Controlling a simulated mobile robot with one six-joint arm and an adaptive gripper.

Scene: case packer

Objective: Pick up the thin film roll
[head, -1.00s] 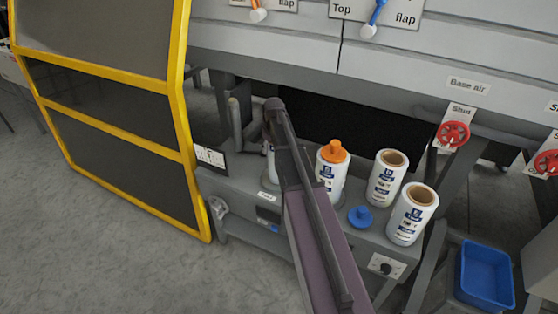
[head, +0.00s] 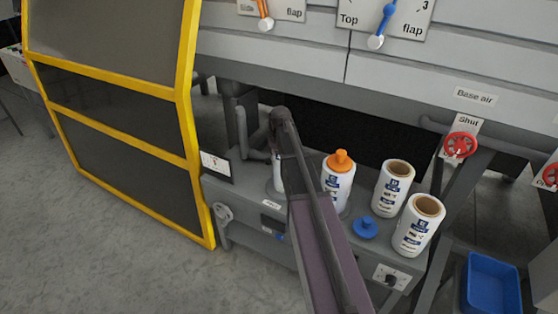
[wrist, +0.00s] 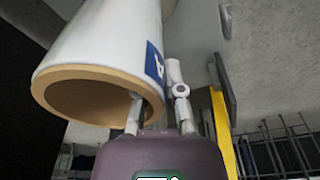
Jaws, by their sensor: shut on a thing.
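A white film roll (wrist: 105,50) with a brown core rim and a blue label fills the upper left of the wrist view. My gripper (wrist: 157,92) is shut on its wall at the core end. One finger goes into the core and the other lies along the outside. In the head view only a white sliver of this roll (head: 277,178) shows beside my arm, and the arm hides my fingers. Whether it is the thin one I cannot tell from the sliver. To the right stand a roll with an orange plug (head: 337,182) and two open-cored rolls (head: 391,190) (head: 418,226).
A blue plug (head: 366,228) lies on the grey machine shelf (head: 330,238). A small panel (head: 216,165) stands at its left end, near the yellow-framed guard (head: 188,130). A red valve wheel (head: 460,146) and a blue bin (head: 493,284) are at the right. Floor at the left is clear.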

